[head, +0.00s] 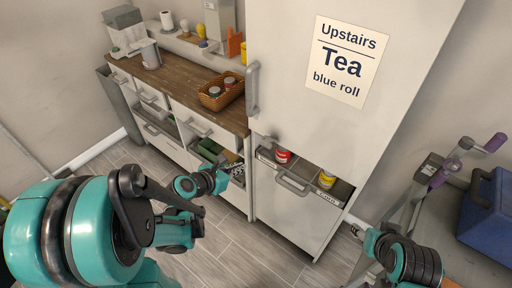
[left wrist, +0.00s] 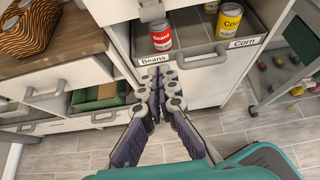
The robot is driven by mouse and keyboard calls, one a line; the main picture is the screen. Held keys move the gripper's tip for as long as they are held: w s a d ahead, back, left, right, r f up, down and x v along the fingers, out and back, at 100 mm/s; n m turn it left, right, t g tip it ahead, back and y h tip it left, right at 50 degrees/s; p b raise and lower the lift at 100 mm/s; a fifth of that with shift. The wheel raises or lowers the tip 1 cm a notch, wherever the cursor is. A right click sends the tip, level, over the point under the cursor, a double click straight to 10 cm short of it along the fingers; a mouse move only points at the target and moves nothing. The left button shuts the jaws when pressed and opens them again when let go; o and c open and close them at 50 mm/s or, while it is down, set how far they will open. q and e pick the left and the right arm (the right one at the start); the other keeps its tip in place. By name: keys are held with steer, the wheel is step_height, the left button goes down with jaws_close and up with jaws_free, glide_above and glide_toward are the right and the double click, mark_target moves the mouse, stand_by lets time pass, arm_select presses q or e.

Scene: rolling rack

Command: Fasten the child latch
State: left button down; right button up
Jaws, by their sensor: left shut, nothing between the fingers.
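A tall white cabinet (head: 310,60) has a closed upper door with a "Tea" sign. A small grey fitting (head: 268,142) at that door's lower edge looks like the child latch; it also shows in the left wrist view (left wrist: 151,10). Its exact state is too small to tell. Below is a pulled-out drawer (head: 292,184) labelled Beans and Corn, holding a red can (head: 283,156) and a yellow can (head: 326,180). My left gripper (head: 236,169) is shut and empty, left of the drawer front and below the fitting. My right gripper (head: 358,233) is at lower right, its fingers unclear.
A wooden-topped counter (head: 170,75) with a wicker basket (head: 220,92) adjoins the cabinet on the left. Below it, a drawer (left wrist: 100,97) with green contents is partly open. A blue box (head: 490,215) stands at right. Grey floor is clear in front.

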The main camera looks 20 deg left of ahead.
arm_select(q)
steer(key=shift+s+d, duration=0.1)
steer(key=w+d+f+b, duration=0.2)
steer(key=w+d+b, duration=0.1)
steer(key=w, duration=0.7)
steer(key=shift+w+d+b, duration=0.4)
steer(key=shift+b, duration=0.05)
